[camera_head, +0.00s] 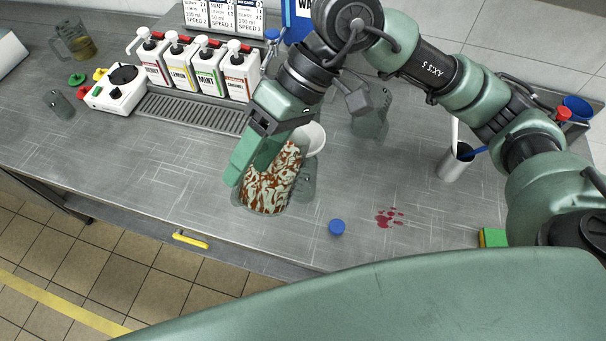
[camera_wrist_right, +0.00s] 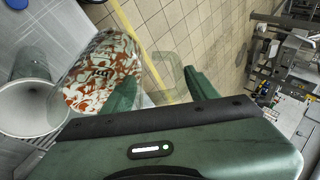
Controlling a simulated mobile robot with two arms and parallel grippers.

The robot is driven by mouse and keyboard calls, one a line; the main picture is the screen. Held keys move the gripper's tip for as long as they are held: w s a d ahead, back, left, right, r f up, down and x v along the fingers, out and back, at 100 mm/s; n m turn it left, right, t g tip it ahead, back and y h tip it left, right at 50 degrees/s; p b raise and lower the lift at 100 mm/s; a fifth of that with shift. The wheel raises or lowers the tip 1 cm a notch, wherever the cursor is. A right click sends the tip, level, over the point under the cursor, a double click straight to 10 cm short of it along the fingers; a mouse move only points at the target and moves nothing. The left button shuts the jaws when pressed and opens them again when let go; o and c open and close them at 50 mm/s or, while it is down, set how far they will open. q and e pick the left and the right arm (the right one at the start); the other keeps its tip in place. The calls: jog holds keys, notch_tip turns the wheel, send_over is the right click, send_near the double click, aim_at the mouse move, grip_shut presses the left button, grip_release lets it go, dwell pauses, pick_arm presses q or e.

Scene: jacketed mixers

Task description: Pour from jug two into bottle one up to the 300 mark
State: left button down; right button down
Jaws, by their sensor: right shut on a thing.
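A clear jug with swirled brown and pale mint contents (camera_head: 268,190) is at the front middle of the counter; it also shows in the right wrist view (camera_wrist_right: 100,75). My right gripper (camera_head: 250,165) is shut on its clear handle (camera_wrist_right: 170,75), at its left side in the head view. Whether the jug touches the counter I cannot tell. A white funnel (camera_head: 314,139) is close beside it, its wide mouth showing in the wrist view (camera_wrist_right: 25,95). A greyish clear vessel (camera_head: 306,185) below the funnel is partly hidden by the jug. I cannot read its marks. My left gripper is out of view.
A clear empty jug (camera_head: 371,118) stands behind; another with amber liquid (camera_head: 77,42) is far left. Several pump bottles (camera_head: 190,65) and a white device (camera_head: 118,88) line the back. A blue cap (camera_head: 337,227), a red spill (camera_head: 389,217) and a metal cup (camera_head: 454,163) are right.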

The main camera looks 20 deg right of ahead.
jog(key=shift+w+d+r+m+g+y+p, duration=0.15)
jog(key=shift+r+g+y+p, duration=0.4)
jog(key=shift+p, duration=0.6)
jog(key=shift+w+d+r+m+g+y+p, duration=0.1)
jog(key=shift+w+d+r+y+p, duration=0.25)
jog(key=shift+r+p, duration=0.6)
jog(key=shift+w+d+r+m+g+y+p, duration=0.15)
jog(key=shift+r+g+y+p, duration=0.3)
jog(key=shift+p, duration=0.95)
jog(key=shift+f+b, duration=0.2)
jog(key=shift+b, duration=0.25)
jog(key=shift+r, duration=0.1)
jog(key=shift+d+r+y, duration=0.1)
jog(key=shift+y, duration=0.15)
jog(key=shift+w+b, duration=0.1)
jog(key=shift+b, duration=0.4)
